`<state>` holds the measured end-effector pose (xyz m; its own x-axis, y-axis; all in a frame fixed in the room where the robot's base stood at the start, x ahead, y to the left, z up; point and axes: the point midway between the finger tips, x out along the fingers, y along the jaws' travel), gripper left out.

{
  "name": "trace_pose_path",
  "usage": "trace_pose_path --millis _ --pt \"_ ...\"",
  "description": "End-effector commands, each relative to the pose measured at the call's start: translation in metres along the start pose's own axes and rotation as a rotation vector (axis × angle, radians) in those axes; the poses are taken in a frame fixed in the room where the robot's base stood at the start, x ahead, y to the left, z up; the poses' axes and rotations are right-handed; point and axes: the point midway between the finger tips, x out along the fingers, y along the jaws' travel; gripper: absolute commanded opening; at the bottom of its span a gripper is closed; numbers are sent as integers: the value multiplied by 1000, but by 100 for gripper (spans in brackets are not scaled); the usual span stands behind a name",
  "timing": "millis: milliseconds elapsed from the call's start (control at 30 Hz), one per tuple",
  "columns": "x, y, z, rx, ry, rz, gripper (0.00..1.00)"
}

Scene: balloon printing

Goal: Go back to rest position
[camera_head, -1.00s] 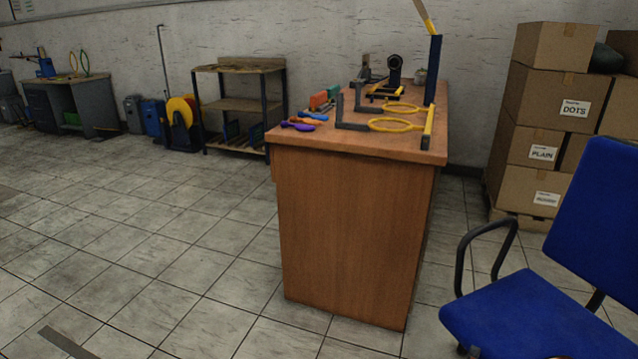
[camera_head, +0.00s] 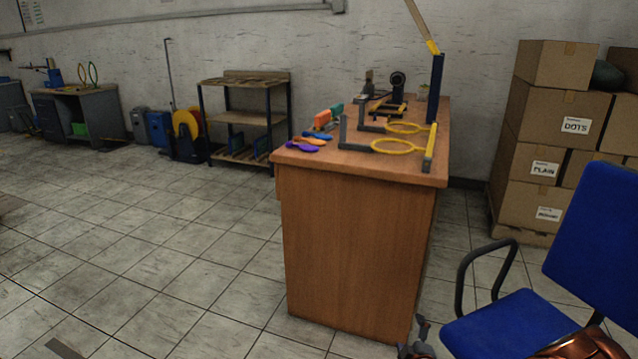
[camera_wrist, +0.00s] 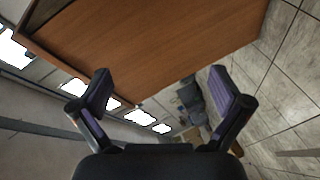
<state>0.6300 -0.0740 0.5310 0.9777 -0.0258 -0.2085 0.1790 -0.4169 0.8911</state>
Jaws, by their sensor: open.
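My gripper (camera_wrist: 160,95) is open in the wrist view, its two dark fingers wide apart with nothing between them. In the head view a small part of my gripper (camera_head: 420,335) shows at the bottom edge, low in front of the wooden table (camera_head: 350,250) and beside the chair. The table's brown side fills the upper part of the wrist view (camera_wrist: 150,40). An upright blue post (camera_head: 436,90) stands at the right edge.
A blue chair (camera_head: 515,320) stands close at the right front. Stacked cardboard boxes (camera_head: 555,110) are behind it. A shelf (camera_head: 242,117) and a grey workbench (camera_head: 75,115) line the back wall. The tiled floor (camera_head: 150,245) at the left is clear.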

Motion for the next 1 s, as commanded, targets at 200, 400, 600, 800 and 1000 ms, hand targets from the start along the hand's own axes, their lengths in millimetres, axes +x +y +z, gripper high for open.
trace_pose_path --millis 200,400,600,800,1000 --pt "-6 21 -72 87 131 -191 100" --pt "-27 33 -121 148 182 -386 100" --pt "-58 50 -154 198 166 -569 100" --pt "-98 69 -174 238 88 -742 100" --pt "-144 97 -184 282 -43 -875 100"
